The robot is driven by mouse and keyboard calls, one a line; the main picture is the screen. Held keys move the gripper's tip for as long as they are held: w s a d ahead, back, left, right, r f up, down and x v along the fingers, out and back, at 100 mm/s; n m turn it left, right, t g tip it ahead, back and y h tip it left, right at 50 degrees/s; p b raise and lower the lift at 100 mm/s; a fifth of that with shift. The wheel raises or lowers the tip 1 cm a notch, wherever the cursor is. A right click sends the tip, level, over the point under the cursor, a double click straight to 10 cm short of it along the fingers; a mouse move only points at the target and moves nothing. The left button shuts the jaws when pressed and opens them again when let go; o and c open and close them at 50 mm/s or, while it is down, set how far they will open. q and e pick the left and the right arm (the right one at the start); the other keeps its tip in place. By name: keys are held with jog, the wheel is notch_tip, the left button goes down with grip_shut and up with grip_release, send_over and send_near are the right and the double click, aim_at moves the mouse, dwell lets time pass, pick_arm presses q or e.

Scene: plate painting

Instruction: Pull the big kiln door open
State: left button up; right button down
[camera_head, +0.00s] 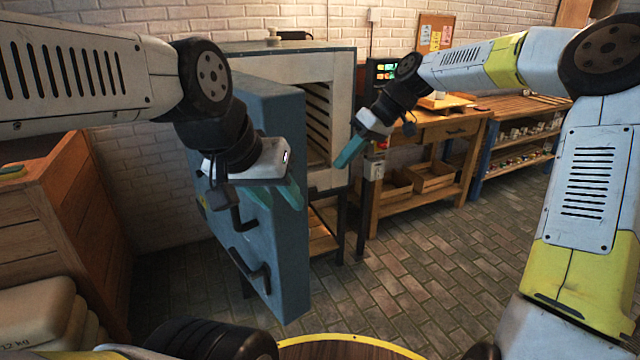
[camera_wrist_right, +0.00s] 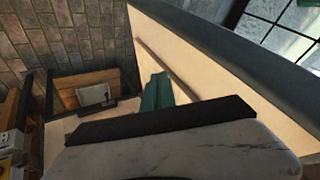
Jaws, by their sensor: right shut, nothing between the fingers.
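The big kiln (camera_head: 338,65) stands at the back with its chamber exposed and dark slots inside. Its blue-grey door (camera_head: 272,235) stands swung well out toward me, left of the opening. Two black handles show on the door's outer face, an upper one (camera_head: 243,217) and a lower one (camera_head: 251,268). My left gripper (camera_head: 277,195) is open in front of the door, near the upper handle; contact cannot be told. My right gripper (camera_head: 346,155) is shut and empty, right of the door and in front of the kiln. Its teal fingers (camera_wrist_right: 157,92) lie together in the right wrist view, beside a pale panel (camera_wrist_right: 215,75).
A wooden workbench (camera_head: 440,130) with crates stands right of the kiln, with a shelf (camera_head: 520,125) beyond. A wooden cabinet (camera_head: 65,205) and stacked sacks (camera_head: 40,312) are at the left. A round yellow-rimmed surface (camera_head: 350,337) is in front. The brick floor between is clear.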

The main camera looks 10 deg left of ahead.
aim_at(307, 192)
jog(key=shift+s+a+f, duration=0.65)
jog(key=shift+a+f, duration=0.65)
jog(key=shift+a, duration=0.15)
jog(key=shift+s+a+f, duration=0.6)
jog(key=shift+a+f, duration=0.75)
jog(key=shift+a, duration=0.1)
jog(key=shift+s+a+f, duration=0.65)
jog(key=shift+a+f, duration=0.65)
jog(key=shift+a, duration=0.15)
